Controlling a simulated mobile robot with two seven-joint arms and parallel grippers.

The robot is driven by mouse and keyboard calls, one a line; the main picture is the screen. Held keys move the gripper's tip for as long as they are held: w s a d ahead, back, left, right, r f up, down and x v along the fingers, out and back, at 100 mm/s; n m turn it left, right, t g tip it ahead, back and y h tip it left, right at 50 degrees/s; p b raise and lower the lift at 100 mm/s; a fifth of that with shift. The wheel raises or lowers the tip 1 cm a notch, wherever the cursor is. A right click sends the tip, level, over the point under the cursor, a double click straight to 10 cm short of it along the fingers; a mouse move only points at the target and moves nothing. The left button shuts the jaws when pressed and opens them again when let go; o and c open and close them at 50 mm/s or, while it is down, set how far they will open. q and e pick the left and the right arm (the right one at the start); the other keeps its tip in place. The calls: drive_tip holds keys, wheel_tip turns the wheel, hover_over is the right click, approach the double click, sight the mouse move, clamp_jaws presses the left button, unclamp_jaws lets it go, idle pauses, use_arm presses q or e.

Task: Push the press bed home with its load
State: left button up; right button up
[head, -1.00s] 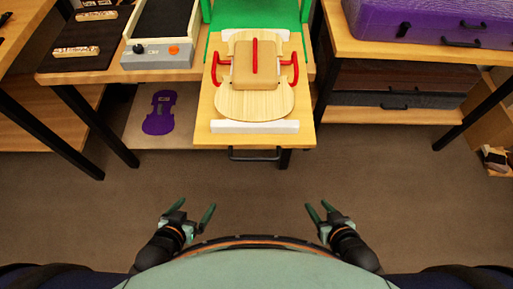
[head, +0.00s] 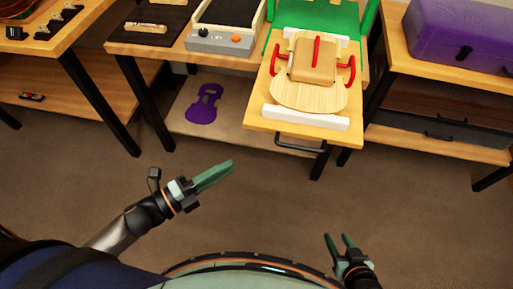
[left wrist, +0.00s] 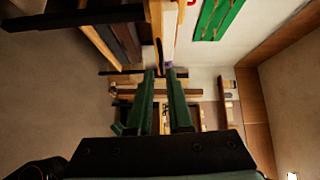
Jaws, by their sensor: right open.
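The press bed (head: 262,131) is a light wooden board pulled out toward me from the green press (head: 345,20), with a dark bar handle (head: 302,145) on its front edge. Its load is a pale violin-shaped plate (head: 290,97) with a tan block (head: 314,67) on top, red clamps (head: 350,72) at the sides and white strips (head: 305,117) at front and back. My left gripper (head: 230,164) is in front of the bed, left of the handle and apart from it. The left wrist view shows its fingers (left wrist: 160,73) apart and empty. My right gripper (head: 335,238) is open and empty, low near my body.
A purple violin shape (head: 204,104) lies on the lower shelf left of the bed. A purple case (head: 463,38) sits on the right table. Floor in front is clear; dark table legs stand either side.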

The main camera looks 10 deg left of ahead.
use_arm(q)
drive_tip(key=shift+s+d+m+h, duration=0.2)
drive_tip(key=shift+m+h, duration=0.1)
drive_tip(key=shift+m, duration=0.2)
drive_tip(key=shift+c, duration=0.7)
drive_tip(key=shift+w+d+r, duration=0.1)
drive_tip(key=shift+w+d, duration=0.1)
drive_tip(key=shift+w, duration=0.05)
clamp_jaws()
drive_tip(key=shift+w+a+f+p+x, duration=0.1)
drive_tip(key=shift+w+a+p+x, duration=0.15)
drive_tip(key=shift+x, duration=1.8)
drive_tip(key=shift+w+a+f+p+x, duration=0.15)
drive_tip(key=shift+w+a+x, duration=0.25)
drive_tip(key=shift+x, duration=1.65)
drive_tip(key=shift+w+a+r+p+x, duration=0.1)
drive_tip(key=shift+w+a+p+x, duration=0.2)
drive_tip(key=shift+x, duration=1.75)
drive_tip(key=shift+f, duration=0.1)
